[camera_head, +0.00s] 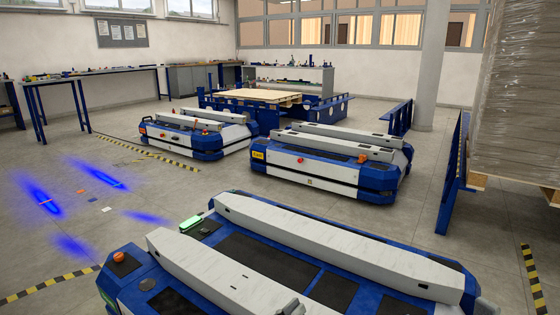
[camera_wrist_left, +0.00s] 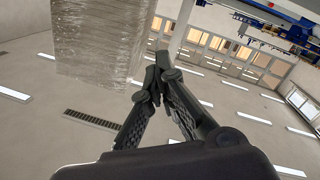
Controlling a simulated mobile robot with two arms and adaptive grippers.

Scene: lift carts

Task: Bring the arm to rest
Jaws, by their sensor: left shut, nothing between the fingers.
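My left gripper (camera_wrist_left: 153,84) fills the middle of the left wrist view, with its dark fingers brought together at the tips and nothing between them. In the head view only a small grey part of the left gripper (camera_head: 292,306) shows at the bottom edge, in front of the nearest lift cart (camera_head: 300,262). The rest of the left arm is out of the head view. My right gripper is in neither view.
Two more lift carts, one at the middle right (camera_head: 325,170) and one farther left (camera_head: 195,138), stand beyond the nearest cart. A tall wrapped pallet load (camera_head: 520,95) stands at right and also shows in the wrist view (camera_wrist_left: 105,40). Open floor lies at left.

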